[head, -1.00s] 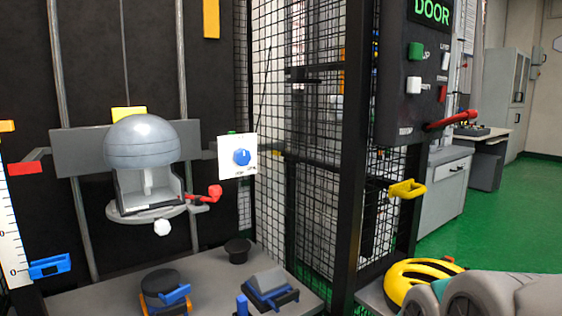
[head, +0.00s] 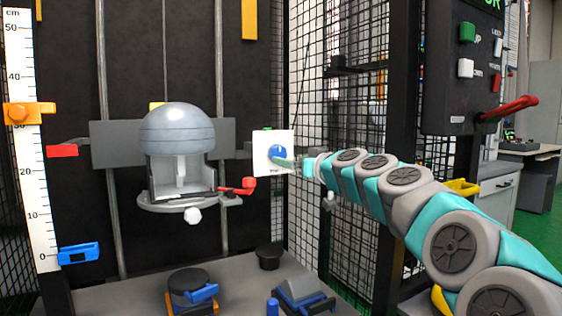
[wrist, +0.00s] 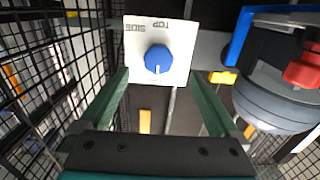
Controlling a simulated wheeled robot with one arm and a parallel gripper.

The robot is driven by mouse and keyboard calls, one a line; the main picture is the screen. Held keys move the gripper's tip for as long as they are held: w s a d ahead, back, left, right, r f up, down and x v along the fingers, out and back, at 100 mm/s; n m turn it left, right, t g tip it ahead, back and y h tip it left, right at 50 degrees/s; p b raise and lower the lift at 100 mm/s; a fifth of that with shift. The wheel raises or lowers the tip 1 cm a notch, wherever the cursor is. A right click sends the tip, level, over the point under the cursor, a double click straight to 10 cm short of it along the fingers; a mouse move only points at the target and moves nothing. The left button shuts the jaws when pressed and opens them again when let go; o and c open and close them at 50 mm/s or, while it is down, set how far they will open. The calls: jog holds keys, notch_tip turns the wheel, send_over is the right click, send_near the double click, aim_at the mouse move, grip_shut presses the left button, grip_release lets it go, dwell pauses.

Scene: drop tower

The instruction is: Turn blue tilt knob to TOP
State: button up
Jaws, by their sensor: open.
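The blue tilt knob (head: 277,152) sits on a white square plate (head: 262,163) to the right of the grey helmet on its carriage. In the wrist view the knob (wrist: 158,58) appears upside down, its white mark pointing down, away from the TOP and SIDE labels on the plate (wrist: 140,30). My gripper (head: 289,163) is in front of the plate with its fingers towards the knob. In the wrist view my gripper (wrist: 158,76) is open, one green finger on each side of the knob, with gaps. Whether the fingertips reach past the knob's face is unclear.
The grey helmet (head: 177,130) and a red lever (head: 240,187) are left of the plate. Black wire mesh (head: 318,100) stands close on the right. A control box (head: 462,90) with a red handle (head: 510,108) is farther right. A grey base (head: 130,292) lies below.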

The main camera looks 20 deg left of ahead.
aim_at(280, 154)
jog(key=shift+r+p+x, duration=0.1)
jog(key=shift+p+x, duration=0.55)
jog(key=shift+x, duration=1.35)
jog(key=shift+r+p+x, duration=0.15)
jog(key=shift+p+x, duration=0.5)
jog(key=shift+x, duration=1.4)
jog(key=shift+w+d, duration=0.1)
jog(key=c, duration=1.4)
